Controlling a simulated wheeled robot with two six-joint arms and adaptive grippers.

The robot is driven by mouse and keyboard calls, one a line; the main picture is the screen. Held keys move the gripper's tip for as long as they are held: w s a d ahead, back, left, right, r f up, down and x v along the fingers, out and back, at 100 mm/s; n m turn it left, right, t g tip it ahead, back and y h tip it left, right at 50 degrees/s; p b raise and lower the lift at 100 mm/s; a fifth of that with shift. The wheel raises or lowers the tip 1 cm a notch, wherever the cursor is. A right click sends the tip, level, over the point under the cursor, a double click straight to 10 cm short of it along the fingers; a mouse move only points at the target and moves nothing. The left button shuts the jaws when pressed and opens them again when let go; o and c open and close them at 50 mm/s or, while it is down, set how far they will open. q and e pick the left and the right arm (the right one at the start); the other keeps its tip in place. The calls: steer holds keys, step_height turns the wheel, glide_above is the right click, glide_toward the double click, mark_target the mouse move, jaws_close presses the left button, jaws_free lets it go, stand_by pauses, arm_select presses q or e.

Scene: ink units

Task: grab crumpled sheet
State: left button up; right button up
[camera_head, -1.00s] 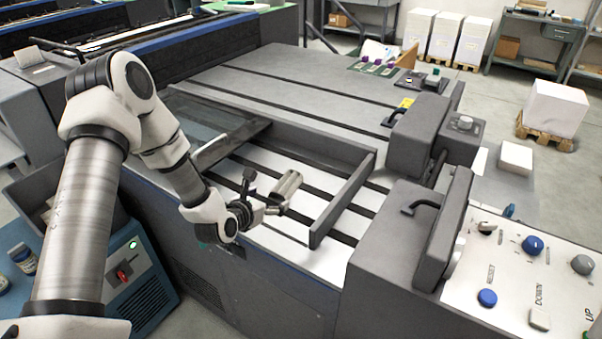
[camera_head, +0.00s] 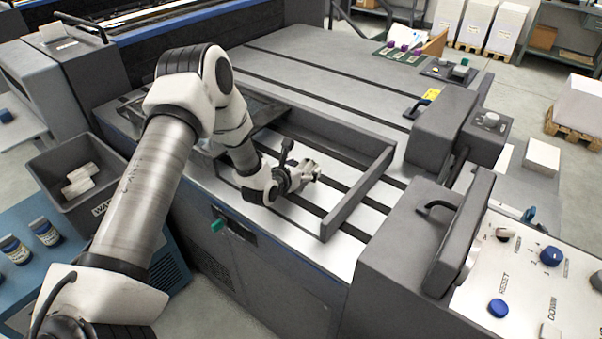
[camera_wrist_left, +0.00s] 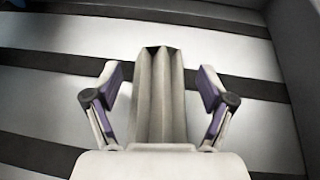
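The crumpled sheet (camera_wrist_left: 160,95) is a pale grey, pleated piece in the left wrist view, standing out over the dark-slotted light surface. My left gripper (camera_wrist_left: 160,75) is open, with one finger on each side of the sheet and a visible gap on both sides. The near end of the sheet is hidden behind the gripper's body. In the head view my left gripper (camera_head: 301,176) is low in the framed bay of the machine, and the sheet (camera_head: 311,170) shows small at its fingers. My right gripper is not in view.
A raised grey bar (camera_head: 357,200) bounds the bay on the right, near the gripper. The control panel (camera_head: 515,275) with knobs and buttons is at the lower right. A grey bin (camera_head: 50,165) with pale blocks stands at the left. The slotted machine top (camera_head: 330,75) behind is mostly clear.

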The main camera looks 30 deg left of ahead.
arm_select(q)
steer(key=c, duration=0.5)
steer(key=shift+c, duration=0.2)
